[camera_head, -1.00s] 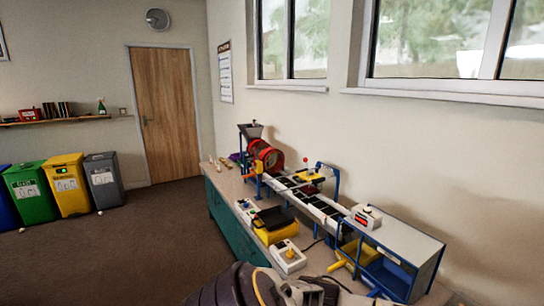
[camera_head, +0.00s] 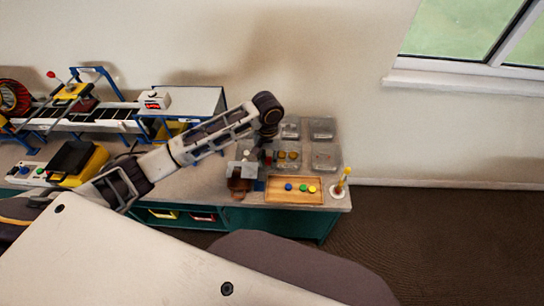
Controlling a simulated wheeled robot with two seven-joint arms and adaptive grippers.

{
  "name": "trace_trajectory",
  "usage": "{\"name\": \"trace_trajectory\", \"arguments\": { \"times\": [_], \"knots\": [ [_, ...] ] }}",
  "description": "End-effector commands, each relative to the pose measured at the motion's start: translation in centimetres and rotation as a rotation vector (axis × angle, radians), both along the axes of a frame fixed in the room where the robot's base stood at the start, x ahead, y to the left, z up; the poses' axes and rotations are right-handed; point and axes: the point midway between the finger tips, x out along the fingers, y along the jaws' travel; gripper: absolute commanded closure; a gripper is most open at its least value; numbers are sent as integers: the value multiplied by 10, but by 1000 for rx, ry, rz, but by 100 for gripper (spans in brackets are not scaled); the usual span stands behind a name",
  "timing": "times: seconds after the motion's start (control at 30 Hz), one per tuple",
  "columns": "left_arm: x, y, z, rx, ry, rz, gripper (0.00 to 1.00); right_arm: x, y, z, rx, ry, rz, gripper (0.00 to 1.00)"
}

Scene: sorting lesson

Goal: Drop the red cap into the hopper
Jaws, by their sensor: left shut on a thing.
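My left arm reaches in from the left, and its wrist bends down over the right end of the bench. My left gripper (camera_head: 263,152) is small and dark here, its fingers partly hidden by the wrist. It is shut on what looks like the red cap (camera_head: 269,156), a small patch of red at its tips. A wooden tray (camera_head: 285,200) in front of it holds a blue, a green and a yellow cap. The hopper is outside the present view. My right gripper is not in view.
Clear trays (camera_head: 325,156) stand behind the wooden tray, one holding small yellowish pieces. A post with yellow on it (camera_head: 342,182) stands at the right bench corner. The conveyor (camera_head: 105,115) and a black-and-yellow box (camera_head: 78,162) are at the left.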

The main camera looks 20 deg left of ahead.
Motion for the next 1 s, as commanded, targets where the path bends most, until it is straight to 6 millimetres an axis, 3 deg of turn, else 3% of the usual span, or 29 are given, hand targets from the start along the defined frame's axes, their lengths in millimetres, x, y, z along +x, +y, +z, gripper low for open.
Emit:
{"name": "trace_trajectory", "arguments": {
  "times": [0.03, 0.6, 1.0],
  "knots": [
    [-1, 2, 11, 0, 0, -8, 82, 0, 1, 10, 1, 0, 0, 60],
    [-13, 25, 73, 2, 0, -115, 82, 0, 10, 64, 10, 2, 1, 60],
    [-16, 31, 85, 3, 0, -145, 82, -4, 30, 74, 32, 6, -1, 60]
  ]
}}
